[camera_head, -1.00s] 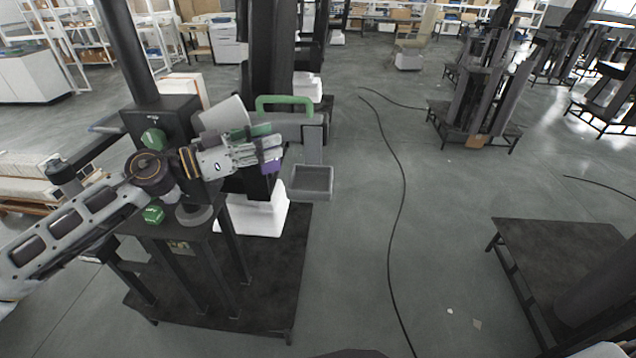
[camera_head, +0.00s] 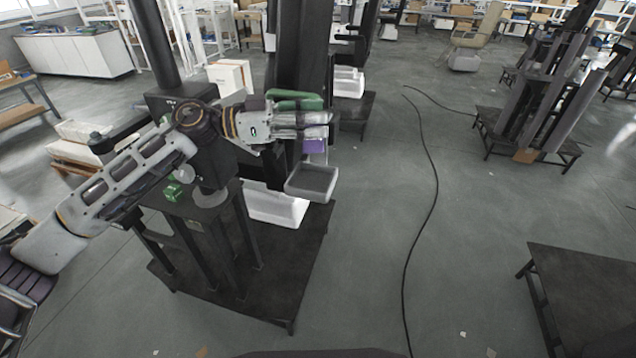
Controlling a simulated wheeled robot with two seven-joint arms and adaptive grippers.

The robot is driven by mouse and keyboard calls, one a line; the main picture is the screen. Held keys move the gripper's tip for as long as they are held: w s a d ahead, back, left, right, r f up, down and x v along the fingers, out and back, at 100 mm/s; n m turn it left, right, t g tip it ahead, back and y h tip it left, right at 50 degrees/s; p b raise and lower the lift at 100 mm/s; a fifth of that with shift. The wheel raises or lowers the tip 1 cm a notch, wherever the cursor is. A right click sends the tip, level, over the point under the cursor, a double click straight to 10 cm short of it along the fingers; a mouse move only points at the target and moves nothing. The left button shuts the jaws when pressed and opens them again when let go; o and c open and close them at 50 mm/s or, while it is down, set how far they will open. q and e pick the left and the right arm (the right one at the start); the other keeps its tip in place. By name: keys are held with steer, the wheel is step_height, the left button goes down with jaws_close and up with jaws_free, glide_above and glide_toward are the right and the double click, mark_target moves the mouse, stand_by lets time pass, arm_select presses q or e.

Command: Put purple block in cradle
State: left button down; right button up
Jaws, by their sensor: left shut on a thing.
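My left gripper (camera_head: 322,126) reaches in from the left, in front of the dark column. It is shut on the purple block (camera_head: 314,146), which shows just below its fingers. A grey open-topped tray (camera_head: 312,182), which looks like the cradle, hangs at the column just below the block. The block is above the tray's back edge; a gap between them is hard to judge. A green handle-like part (camera_head: 294,97) shows behind the gripper. My right gripper is not in view.
The column stands on a dark platform (camera_head: 290,290) with a white box (camera_head: 275,207) behind the legs. A small green block (camera_head: 173,192) sits on the stand at the left. A black cable (camera_head: 432,200) runs across the open floor. Another dark platform (camera_head: 590,290) is at the right.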

mark_target(311, 144)
arm_select(q)
steer(key=shift+a+r, duration=0.15)
steer(key=shift+r, duration=0.05)
steer(key=shift+f, duration=3.15)
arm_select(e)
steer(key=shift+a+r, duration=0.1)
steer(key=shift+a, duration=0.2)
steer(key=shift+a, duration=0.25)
arm_select(q)
steer(key=shift+f, duration=0.1)
steer(key=shift+f, duration=1.75)
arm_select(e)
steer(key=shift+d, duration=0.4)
arm_select(q)
steer(key=shift+f, duration=0.1)
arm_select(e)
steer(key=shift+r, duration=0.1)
